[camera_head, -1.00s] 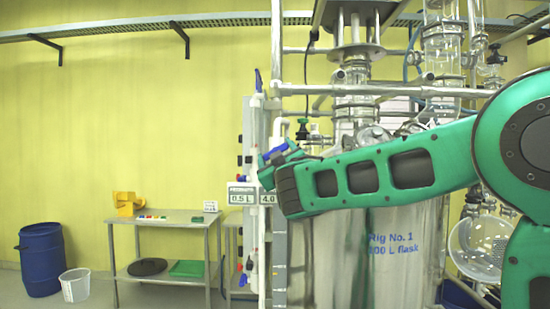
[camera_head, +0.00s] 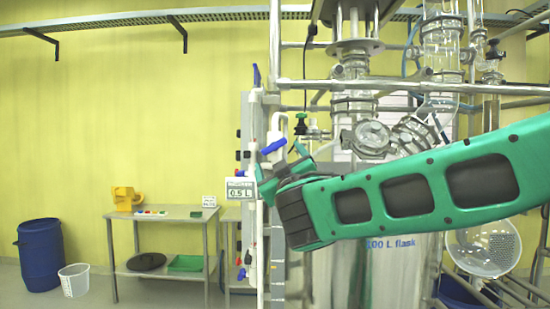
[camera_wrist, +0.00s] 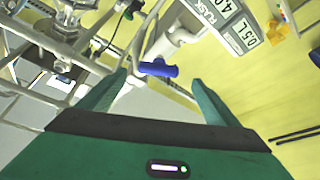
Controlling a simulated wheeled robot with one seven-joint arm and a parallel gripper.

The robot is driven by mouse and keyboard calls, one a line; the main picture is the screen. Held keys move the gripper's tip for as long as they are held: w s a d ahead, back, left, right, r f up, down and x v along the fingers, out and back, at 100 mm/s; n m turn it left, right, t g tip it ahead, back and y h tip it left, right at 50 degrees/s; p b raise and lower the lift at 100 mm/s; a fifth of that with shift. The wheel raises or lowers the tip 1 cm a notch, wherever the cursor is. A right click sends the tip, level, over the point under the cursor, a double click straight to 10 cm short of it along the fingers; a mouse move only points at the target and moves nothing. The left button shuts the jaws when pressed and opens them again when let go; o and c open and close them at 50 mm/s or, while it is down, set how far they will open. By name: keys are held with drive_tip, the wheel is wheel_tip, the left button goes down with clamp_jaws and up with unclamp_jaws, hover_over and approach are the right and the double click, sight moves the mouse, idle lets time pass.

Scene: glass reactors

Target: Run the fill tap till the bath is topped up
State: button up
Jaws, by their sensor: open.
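The blue-handled tap (camera_head: 273,146) sits on the white pipe at the left side of the rig. In the wrist view its blue handle (camera_wrist: 158,68) lies ahead of and between my fingertips, and I see no contact. My gripper (camera_wrist: 158,82) is open and empty, with its green fingers on either side of the handle. In the head view my gripper (camera_head: 283,166) is just below and right of the tap, partly hidden by my own arm. The steel bath (camera_head: 400,285) marked "100 L flask" is largely behind my arm. Its water level cannot be seen.
A display reading 0.5 L (camera_head: 240,190) stands left of my gripper; the wrist view shows 4.0 on it too. Steel frame bars and glassware (camera_head: 370,138) crowd the right. A side table (camera_head: 170,213), a blue drum (camera_head: 42,256) and a white bucket (camera_head: 74,280) stand farther left.

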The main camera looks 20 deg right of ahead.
drive_tip(key=shift+v, duration=1.05)
idle(7.0)
